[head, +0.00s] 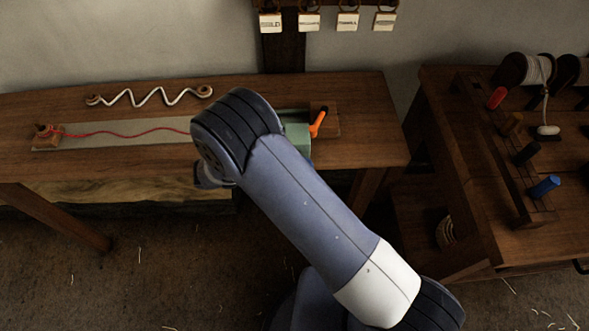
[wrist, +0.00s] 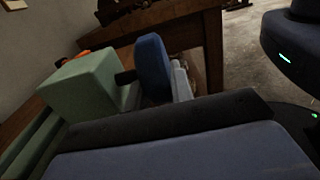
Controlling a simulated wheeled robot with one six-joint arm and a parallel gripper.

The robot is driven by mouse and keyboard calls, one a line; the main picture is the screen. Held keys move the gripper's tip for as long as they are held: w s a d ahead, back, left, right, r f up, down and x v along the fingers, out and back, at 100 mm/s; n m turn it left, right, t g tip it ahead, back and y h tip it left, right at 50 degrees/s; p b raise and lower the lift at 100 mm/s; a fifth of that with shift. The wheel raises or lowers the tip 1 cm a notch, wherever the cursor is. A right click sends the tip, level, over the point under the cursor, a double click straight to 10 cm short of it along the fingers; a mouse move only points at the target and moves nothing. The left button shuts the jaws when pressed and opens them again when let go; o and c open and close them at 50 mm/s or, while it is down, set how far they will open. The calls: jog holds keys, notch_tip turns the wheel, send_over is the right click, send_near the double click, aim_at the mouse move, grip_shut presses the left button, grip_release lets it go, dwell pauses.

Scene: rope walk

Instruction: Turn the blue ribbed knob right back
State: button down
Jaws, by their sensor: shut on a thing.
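The blue knob (wrist: 151,65) stands at the end of a short dark shaft beside the pale green block (wrist: 85,85) in the wrist view. Its ribs cannot be made out. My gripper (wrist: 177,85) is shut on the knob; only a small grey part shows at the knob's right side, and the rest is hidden. In the head view my arm covers the knob and my gripper. The green block (head: 298,140) shows there just right of my arm, on a long board (head: 125,133) on the bench.
An orange lever (head: 318,122) tilts up beside the green block. A red cord (head: 120,133) runs along the board from a wooden block (head: 47,137). A white zigzag cord (head: 150,97) lies behind. The right table (head: 480,215) holds pegs and spools.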

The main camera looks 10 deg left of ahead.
dwell(0.4)
jog(key=c, duration=1.2)
grip_release()
jog(key=shift+c, duration=0.2)
